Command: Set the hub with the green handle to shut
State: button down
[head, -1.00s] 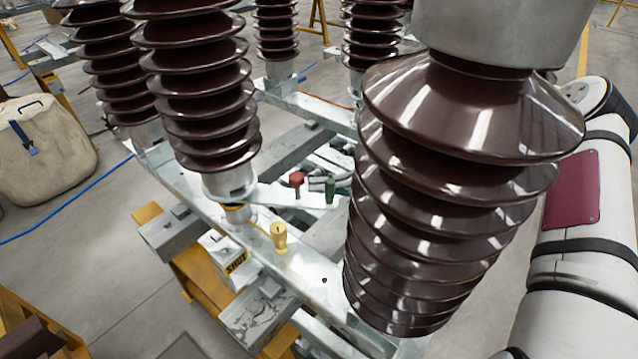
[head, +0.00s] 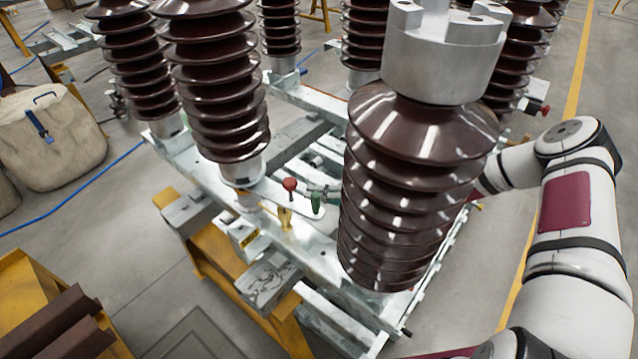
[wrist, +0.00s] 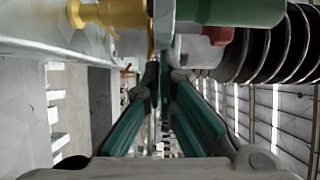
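The green handle (head: 316,203) stands at the outer end of a pale metal plate (head: 270,195) under a brown insulator, beside a red-topped handle (head: 290,185). A yellow post (head: 284,217) stands near them on the frame. A yellow label (head: 242,235), facing the front left, is too small to read now. My gripper (head: 328,191) is just behind the green handle, partly hidden by the near insulator. In the wrist view its teal fingers (wrist: 164,78) appear narrowly open, with a slim gap between them. The green handle (wrist: 230,10) is above right of the fingertips; contact cannot be told.
The large near insulator (head: 405,190) stands between the head camera and my arm. More insulators (head: 215,90) rise from the galvanised frame (head: 345,262). A yellow trestle (head: 225,275) supports it. A beige bag (head: 50,140) lies on the floor at left.

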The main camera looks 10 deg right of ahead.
aim_at(311, 219)
jog(key=s+a+p, duration=0.2)
jog(key=s+p, duration=0.1)
jog(key=s+a+p, duration=0.1)
jog(key=s, duration=0.1)
jog(key=shift+s+r+p, duration=0.15)
jog(key=shift+s+p, duration=0.1)
jog(key=shift+p, duration=0.05)
jog(key=shift+s+a+p, duration=0.65)
jog(key=shift+a+p, duration=0.1)
jog(key=shift+w+f, duration=0.15)
jog(key=shift+f, duration=0.05)
